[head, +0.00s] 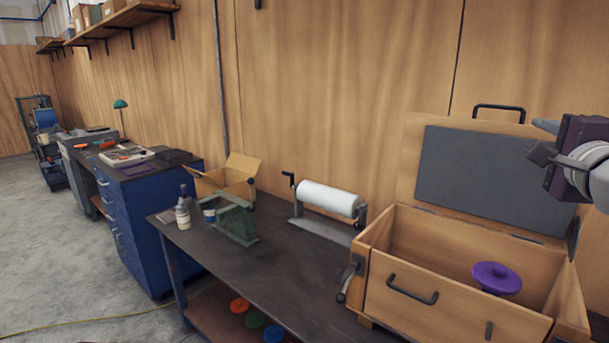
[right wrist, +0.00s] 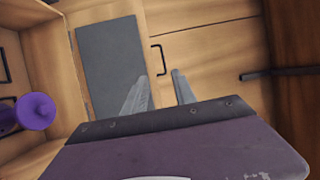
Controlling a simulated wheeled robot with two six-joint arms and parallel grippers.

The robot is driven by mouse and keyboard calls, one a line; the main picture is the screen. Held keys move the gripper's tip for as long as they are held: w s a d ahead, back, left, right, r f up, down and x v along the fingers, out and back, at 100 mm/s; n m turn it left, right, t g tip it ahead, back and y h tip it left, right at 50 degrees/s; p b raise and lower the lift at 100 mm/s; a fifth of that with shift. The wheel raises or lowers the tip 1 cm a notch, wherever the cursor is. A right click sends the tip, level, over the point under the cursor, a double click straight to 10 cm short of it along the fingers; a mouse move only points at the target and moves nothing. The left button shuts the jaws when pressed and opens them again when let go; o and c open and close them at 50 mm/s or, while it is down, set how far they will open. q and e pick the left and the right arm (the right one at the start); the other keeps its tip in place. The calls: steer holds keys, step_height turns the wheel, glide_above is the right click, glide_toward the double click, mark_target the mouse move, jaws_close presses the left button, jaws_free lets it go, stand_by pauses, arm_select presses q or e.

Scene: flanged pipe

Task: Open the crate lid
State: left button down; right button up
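The wooden crate (head: 455,311) sits at the right end of the bench. Its lid (head: 490,178) stands up, leaning back near the wall, with a grey panel on its inner face and a black handle (head: 499,107) on its top edge. A purple flanged part (head: 497,277) is inside the crate. My left gripper is out of view.
A white paper roll (head: 329,199) on a stand is left of the crate. Further left on the bench (head: 262,262) are a green container (head: 236,222), bottles and an open cardboard box (head: 228,175). Colored discs lie on the lower shelf.

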steer(key=w+a+f+n+g+y, duration=0.1)
steer(key=w+a+f+n+y, duration=0.3)
steer(key=w+a+f, duration=0.5)
steer(key=s+a+f+n+g+y, duration=0.1)
steer(key=a+f+n+g+y, duration=0.15)
steer(key=a+f, duration=0.55)
steer(key=a+f+n+g+y, duration=0.1)
steer(key=a+f+g+y, duration=0.2)
steer(key=f, duration=0.9)
steer(key=s+a+f+n+g+h, duration=0.1)
steer(key=s+a+f+n+g, duration=0.2)
steer(key=f, duration=0.4)
steer(key=s+a+f+n+g, duration=0.2)
steer(key=s+a+f, duration=0.1)
steer(key=s+f, duration=0.3)
steer(key=s+d+f+n+g+h, duration=0.2)
steer(key=s+f+n, duration=0.6)
steer(key=s+f, duration=0.4)
steer(key=s+d+g, duration=0.1)
steer(key=g, duration=0.1)
steer(key=shift+s+f+g+h, duration=0.3)
steer(key=shift+s+g+h, duration=0.05)
steer(key=shift+s, duration=0.05)
steer(key=shift+n, duration=0.25)
